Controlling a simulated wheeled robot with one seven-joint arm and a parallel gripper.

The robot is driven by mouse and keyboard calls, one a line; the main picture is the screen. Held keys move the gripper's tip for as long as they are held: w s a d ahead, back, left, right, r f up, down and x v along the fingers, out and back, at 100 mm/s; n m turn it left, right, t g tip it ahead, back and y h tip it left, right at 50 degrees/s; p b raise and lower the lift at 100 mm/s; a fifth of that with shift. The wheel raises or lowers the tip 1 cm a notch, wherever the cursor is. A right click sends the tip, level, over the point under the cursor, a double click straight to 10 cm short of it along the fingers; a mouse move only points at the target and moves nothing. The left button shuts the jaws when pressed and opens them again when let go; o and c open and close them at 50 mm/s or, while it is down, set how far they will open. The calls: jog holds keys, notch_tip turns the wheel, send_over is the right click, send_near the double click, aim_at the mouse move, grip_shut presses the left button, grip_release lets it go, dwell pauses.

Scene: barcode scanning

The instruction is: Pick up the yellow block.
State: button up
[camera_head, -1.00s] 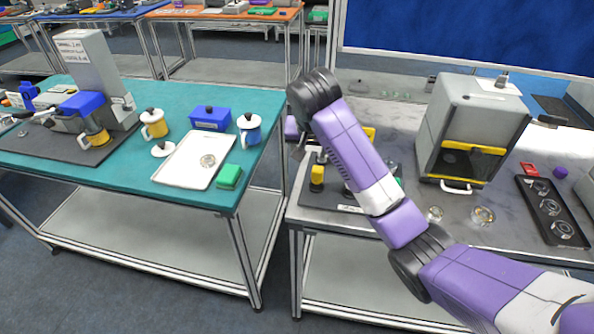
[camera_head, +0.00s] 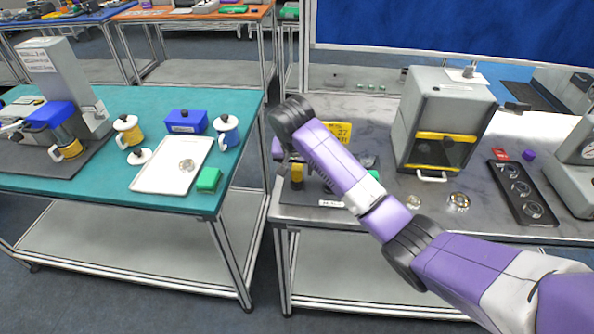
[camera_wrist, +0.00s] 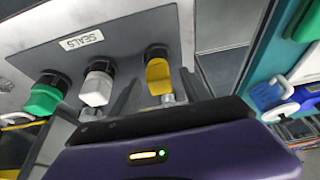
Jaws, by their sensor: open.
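The yellow block (camera_head: 297,172) stands upright at the left end of a dark rack on the right-hand grey table. In the wrist view the yellow block (camera_wrist: 158,75) is in a row on a panel labelled SEALS, beside a white block (camera_wrist: 97,88) and a green block (camera_wrist: 43,98). My gripper (camera_wrist: 160,88) is open, with one dark finger on each side of the yellow block. I cannot tell whether either finger touches it. In the head view my arm hides most of the gripper and part of the rack.
A grey machine with a yellow-framed door (camera_head: 440,140) stands right of the rack. A black tray (camera_head: 520,190) with round parts lies farther right. A yellow bin (camera_head: 338,130) is behind my arm. The teal table (camera_head: 100,195) at left holds mugs and a white tray (camera_head: 160,178).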

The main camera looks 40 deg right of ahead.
grip_shut()
dwell(0.4)
